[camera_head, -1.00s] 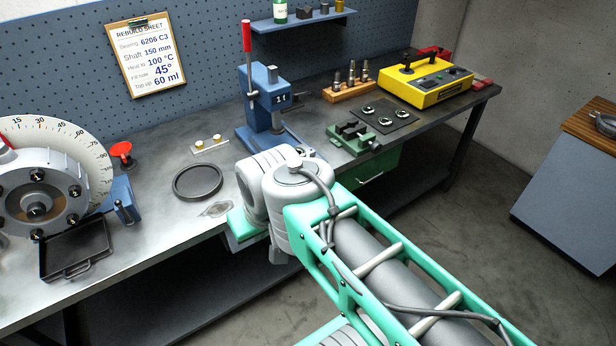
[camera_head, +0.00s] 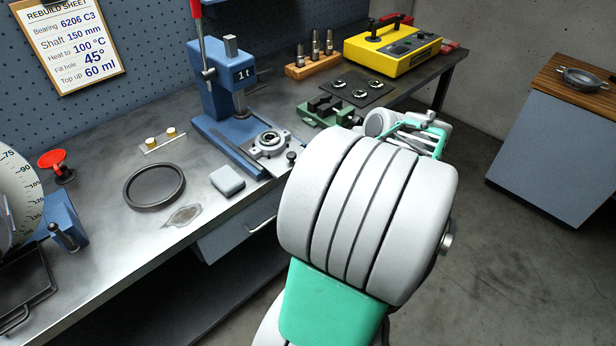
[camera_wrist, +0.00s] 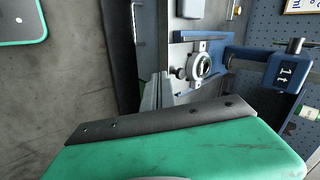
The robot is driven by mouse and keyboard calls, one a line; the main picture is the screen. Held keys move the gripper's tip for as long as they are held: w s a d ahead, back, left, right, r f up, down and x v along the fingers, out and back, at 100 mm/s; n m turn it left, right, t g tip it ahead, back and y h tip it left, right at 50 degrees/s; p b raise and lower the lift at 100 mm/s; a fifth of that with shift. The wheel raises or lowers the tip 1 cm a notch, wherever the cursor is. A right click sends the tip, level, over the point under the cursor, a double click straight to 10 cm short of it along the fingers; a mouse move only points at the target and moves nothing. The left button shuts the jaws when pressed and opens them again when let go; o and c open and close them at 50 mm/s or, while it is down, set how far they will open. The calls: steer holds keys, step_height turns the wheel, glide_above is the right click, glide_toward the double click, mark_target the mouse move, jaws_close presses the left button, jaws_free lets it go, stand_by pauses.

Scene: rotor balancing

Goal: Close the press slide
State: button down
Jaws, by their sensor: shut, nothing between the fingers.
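The blue arbor press (camera_head: 222,85), marked 1t, stands on the bench with a red-tipped lever. Its slide carries a light round bearing housing (camera_head: 269,144) and sits out in front of the ram, toward the bench's front edge. A dark knob (camera_head: 291,158) is at the slide's front end. In the wrist view the housing (camera_wrist: 201,66) and knob (camera_wrist: 181,73) show just above and right of my gripper (camera_wrist: 157,90). My gripper is shut and empty, apart from the knob as far as I can tell.
A green vise (camera_head: 327,111) stands right of the press. A grey block (camera_head: 228,181) and a black ring (camera_head: 154,186) lie to its left. A drawer front with a handle (camera_head: 262,225) is below the bench edge. Open floor lies in front.

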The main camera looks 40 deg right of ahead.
steer(key=s+d+f+m+t, duration=0.1)
steer(key=s+d+m, duration=0.2)
steer(key=d, duration=0.2)
steer(key=w+r+x, duration=0.1)
steer(key=x, duration=1.1)
steer(key=shift+w+r, duration=0.2)
steer(key=shift+w, duration=0.45)
steer(key=shift+h, duration=0.3)
